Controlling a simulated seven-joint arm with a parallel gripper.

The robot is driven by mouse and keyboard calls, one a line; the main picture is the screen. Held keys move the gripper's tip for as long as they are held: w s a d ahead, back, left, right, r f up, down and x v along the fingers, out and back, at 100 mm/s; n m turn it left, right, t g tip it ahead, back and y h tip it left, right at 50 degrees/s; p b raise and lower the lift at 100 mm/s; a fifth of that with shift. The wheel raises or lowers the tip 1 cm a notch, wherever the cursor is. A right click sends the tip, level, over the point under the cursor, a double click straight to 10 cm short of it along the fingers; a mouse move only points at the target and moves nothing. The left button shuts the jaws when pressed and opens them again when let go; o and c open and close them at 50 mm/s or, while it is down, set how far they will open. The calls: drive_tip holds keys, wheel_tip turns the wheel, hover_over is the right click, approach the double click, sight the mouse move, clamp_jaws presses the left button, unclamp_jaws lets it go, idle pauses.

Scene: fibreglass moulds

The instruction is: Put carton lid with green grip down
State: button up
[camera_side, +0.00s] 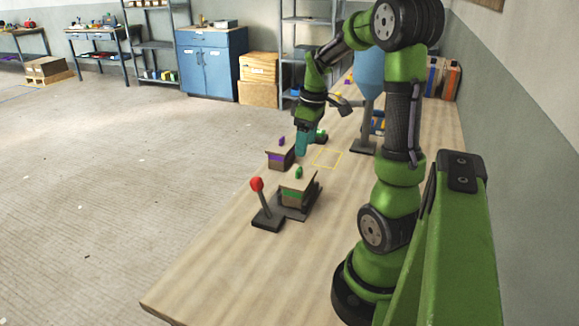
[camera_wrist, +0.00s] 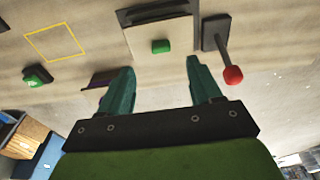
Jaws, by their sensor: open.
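The carton lid with the green grip (camera_side: 304,183) lies on top of a tan carton with a green band (camera_side: 294,196), on a dark base plate. The green grip (camera_wrist: 160,46) stands up from the lid (camera_wrist: 165,29) in the wrist view, just beyond my fingertips. My gripper (camera_side: 302,152) has teal fingers, open and empty, apart from the lid. It hangs above and behind the green carton in the side view. The fingers (camera_wrist: 160,64) are spread in the wrist view.
A carton with a purple band and purple grip (camera_side: 280,157) stands close to my gripper. A red-knobbed lever (camera_side: 257,186) stands beside the green carton. A yellow outlined square (camera_side: 328,158) on the table is empty. A blue hopper (camera_side: 369,72) stands behind; a green-topped dark item (camera_wrist: 37,77) lies near the square.

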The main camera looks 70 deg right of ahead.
sight(299, 168)
drive_tip(key=f, duration=0.2)
drive_tip(key=w+f, duration=0.1)
drive_tip(key=f, duration=0.5)
drive_tip(key=shift+w+f, duration=0.15)
drive_tip(key=shift+w, duration=0.15)
clamp_jaws()
drive_tip(key=shift+r, duration=0.2)
